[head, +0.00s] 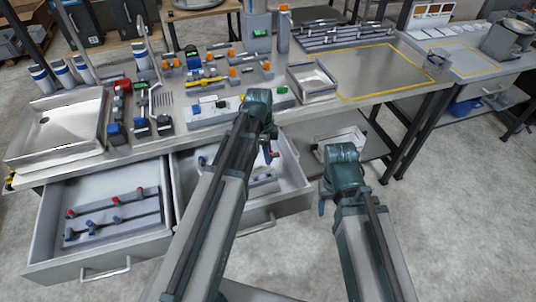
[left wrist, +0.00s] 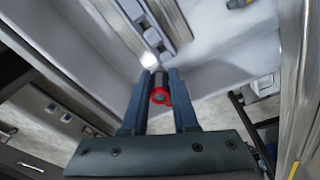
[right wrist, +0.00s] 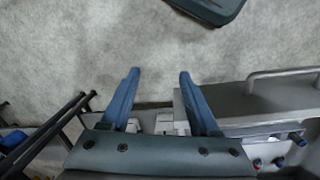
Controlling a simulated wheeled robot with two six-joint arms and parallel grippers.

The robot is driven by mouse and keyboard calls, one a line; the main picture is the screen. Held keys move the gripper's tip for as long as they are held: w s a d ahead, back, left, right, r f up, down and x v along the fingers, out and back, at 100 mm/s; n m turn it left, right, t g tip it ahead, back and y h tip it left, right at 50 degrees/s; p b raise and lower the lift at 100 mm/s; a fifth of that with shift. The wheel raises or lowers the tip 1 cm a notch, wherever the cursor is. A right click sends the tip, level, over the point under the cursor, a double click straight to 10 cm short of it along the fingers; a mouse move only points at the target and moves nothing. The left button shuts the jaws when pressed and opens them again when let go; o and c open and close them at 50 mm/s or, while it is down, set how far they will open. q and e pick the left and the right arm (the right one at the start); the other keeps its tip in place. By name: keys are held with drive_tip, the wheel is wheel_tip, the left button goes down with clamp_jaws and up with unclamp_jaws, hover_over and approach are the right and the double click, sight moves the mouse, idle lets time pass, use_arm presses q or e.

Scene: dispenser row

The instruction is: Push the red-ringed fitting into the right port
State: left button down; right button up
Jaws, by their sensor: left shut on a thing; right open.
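My left gripper (left wrist: 161,80) is shut on a dark fitting with a red ring (left wrist: 160,96), which sits between its two blue fingers. In the head view my left gripper (head: 268,146) hangs over the open right drawer (head: 296,180). The grey rack (left wrist: 150,18) in that drawer shows beyond the fingers, apart from the held fitting as far as I can tell. My right gripper (right wrist: 158,88) is open and empty, its fingers wide apart over the floor in front of the bench. I cannot tell which opening is the right port.
The open left drawer (head: 57,200) holds a rack with several red- and blue-ended fittings. The bench top carries a metal sink (head: 62,120), several valves, a grey tray (head: 313,82) and a clear yellow-outlined area (head: 375,70).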

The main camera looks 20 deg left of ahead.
use_arm(q)
drive_tip(key=shift+f+b, duration=2.8)
drive_tip(key=shift+f, duration=0.15)
drive_tip(key=shift+f, duration=0.1)
